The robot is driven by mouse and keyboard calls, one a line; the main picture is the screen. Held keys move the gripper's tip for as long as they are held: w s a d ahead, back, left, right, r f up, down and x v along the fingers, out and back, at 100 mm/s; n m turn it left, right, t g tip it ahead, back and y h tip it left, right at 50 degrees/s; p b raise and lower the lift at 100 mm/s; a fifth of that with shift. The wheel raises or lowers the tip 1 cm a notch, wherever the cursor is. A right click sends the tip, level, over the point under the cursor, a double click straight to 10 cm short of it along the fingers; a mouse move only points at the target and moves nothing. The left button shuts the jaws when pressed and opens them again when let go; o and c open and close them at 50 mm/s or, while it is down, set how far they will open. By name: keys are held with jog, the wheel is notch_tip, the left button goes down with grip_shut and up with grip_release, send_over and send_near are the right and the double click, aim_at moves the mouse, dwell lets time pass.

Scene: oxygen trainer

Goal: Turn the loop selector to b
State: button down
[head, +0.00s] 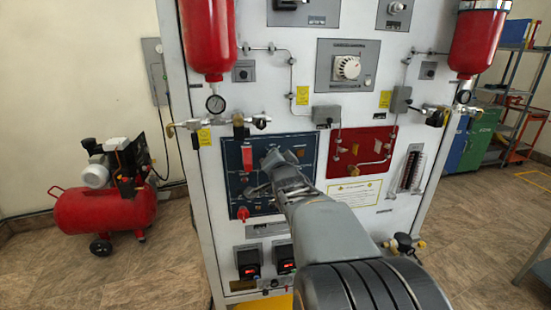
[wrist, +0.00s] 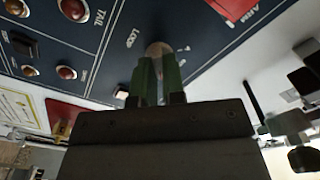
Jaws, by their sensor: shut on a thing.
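The loop selector (wrist: 160,48) is a small round knob on the dark blue panel, beside the printed word LOOP, seen in the wrist view. My gripper (wrist: 158,66) is shut on it, with its two greenish fingers either side of the knob and hiding much of it. I cannot read which mark the knob points to. In the head view my gripper (head: 274,160) reaches the blue panel (head: 236,188) from the front right, and my arm covers the selector there.
A red panel (head: 340,165) is just right of the blue one. Red cylinders (head: 207,35) hang above, with gauges and pipes. Black-framed red displays (head: 248,262) sit below. A red compressor (head: 105,210) stands on the floor at left.

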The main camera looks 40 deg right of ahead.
jog(key=shift+r, duration=0.15)
jog(key=c, duration=1.2)
grip_release()
jog(key=shift+a, duration=0.1)
